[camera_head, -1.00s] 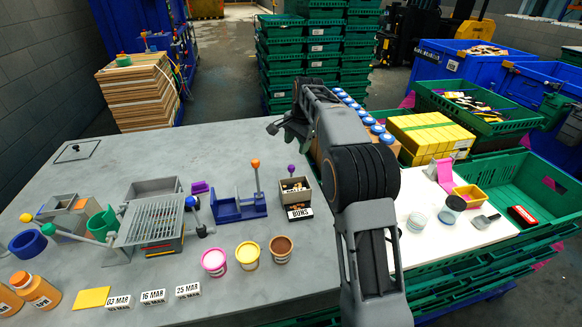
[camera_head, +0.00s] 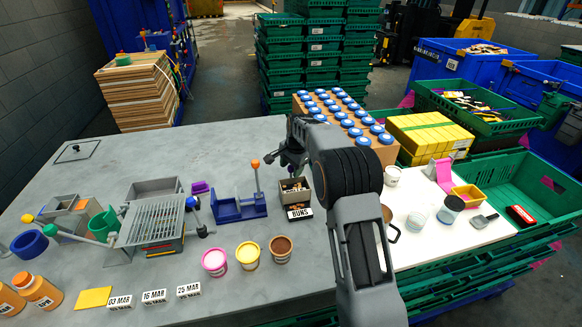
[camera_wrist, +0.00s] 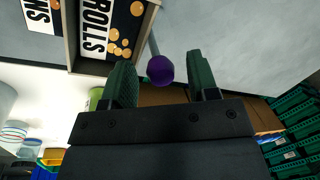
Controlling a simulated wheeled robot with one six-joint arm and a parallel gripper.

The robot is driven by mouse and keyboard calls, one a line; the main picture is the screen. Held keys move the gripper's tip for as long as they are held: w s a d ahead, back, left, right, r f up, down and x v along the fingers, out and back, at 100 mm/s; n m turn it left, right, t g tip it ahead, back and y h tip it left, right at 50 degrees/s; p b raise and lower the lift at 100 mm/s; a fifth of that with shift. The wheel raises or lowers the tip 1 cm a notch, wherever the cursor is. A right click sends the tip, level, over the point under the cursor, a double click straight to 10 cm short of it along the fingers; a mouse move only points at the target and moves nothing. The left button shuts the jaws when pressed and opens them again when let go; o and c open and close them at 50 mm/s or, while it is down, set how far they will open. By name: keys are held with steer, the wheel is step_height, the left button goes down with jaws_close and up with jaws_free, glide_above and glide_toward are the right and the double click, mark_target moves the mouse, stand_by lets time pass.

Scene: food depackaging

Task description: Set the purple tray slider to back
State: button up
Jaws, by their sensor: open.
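The purple ball knob of the slider (camera_wrist: 160,69) sits on a thin grey rod and lies between the open fingertips of my gripper (camera_wrist: 161,72) in the wrist view. There is space on both sides of the knob, and I see no finger touching it. In the head view my gripper (camera_head: 290,160) is over the back of the small grey tray (camera_head: 306,193) with the BUNS label, and it hides the purple knob. The wrist view shows the tray's side wall (camera_wrist: 72,42) and a ROLLS label (camera_wrist: 98,25).
A blue holder (camera_head: 240,209) with an orange-knobbed lever (camera_head: 255,164) stands just left of the tray. Blue-capped jars in a box (camera_head: 345,118) stand behind right. Pink, yellow and brown cups (camera_head: 281,249) stand in front.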

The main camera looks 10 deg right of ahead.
jaws_close()
stand_by(0.4)
steer(key=shift+w+r, duration=0.1)
steer(key=w+p, duration=0.6)
steer(key=p, duration=0.1)
steer(key=shift+w, duration=0.15)
steer(key=shift+r, duration=0.1)
jaws_free()
steer(key=shift+w, duration=0.1)
